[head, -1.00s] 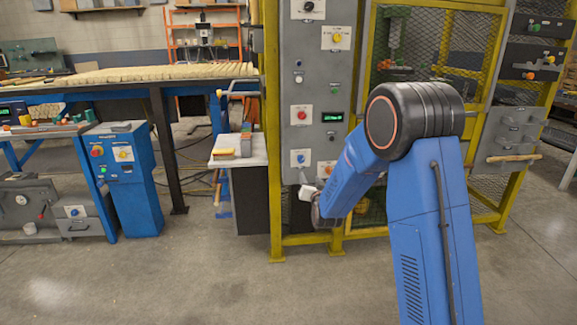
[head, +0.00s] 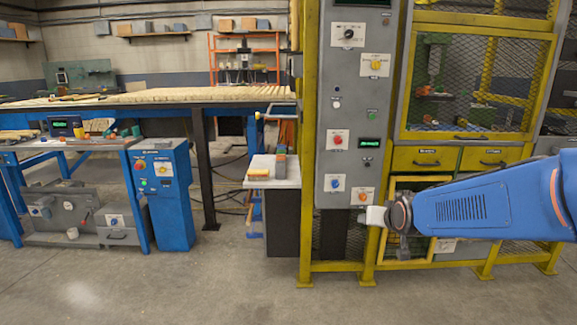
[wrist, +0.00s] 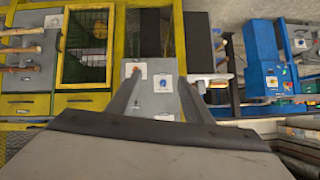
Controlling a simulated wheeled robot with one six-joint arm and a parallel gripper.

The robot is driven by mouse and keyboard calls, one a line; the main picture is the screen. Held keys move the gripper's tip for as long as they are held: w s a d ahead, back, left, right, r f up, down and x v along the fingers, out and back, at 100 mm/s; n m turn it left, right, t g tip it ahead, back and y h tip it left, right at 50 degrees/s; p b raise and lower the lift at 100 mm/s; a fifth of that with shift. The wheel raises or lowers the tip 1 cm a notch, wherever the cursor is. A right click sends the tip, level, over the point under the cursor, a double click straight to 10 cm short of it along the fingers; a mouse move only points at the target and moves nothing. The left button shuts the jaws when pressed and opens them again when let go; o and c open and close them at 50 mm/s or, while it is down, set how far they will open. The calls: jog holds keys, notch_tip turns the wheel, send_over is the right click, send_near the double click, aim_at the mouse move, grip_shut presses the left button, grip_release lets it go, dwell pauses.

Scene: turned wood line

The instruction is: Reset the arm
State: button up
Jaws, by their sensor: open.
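My arm reaches in from the right edge of the head view, its blue link roughly level. My gripper shows only in part at the arm's end in the head view, in front of the yellow-framed machine's lower part. In the wrist view my gripper (wrist: 158,100) has its two grey fingers spread apart with nothing between them. Beyond the fingers is the grey control panel (head: 352,110) with several coloured knobs; a blue knob and an orange knob show between and near the fingertips in the wrist view.
The yellow-framed mesh cage (head: 478,80) with drawers stands behind the arm. A small white shelf (head: 274,181) holds blocks left of the panel. A blue control box (head: 163,195) and a long table (head: 180,101) stand further left. The concrete floor in front is clear.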

jog(key=s+d+f+g, duration=0.1)
jog(key=s+g, duration=0.2)
jog(key=s, duration=1.4)
jog(key=s+d+f+n+g, duration=0.1)
jog(key=s+d+f+g, duration=0.1)
jog(key=s, duration=1.6)
jog(key=shift+s+d+f+g+h, duration=0.2)
jog(key=shift+g+h, duration=0.1)
jog(key=shift+g, duration=0.4)
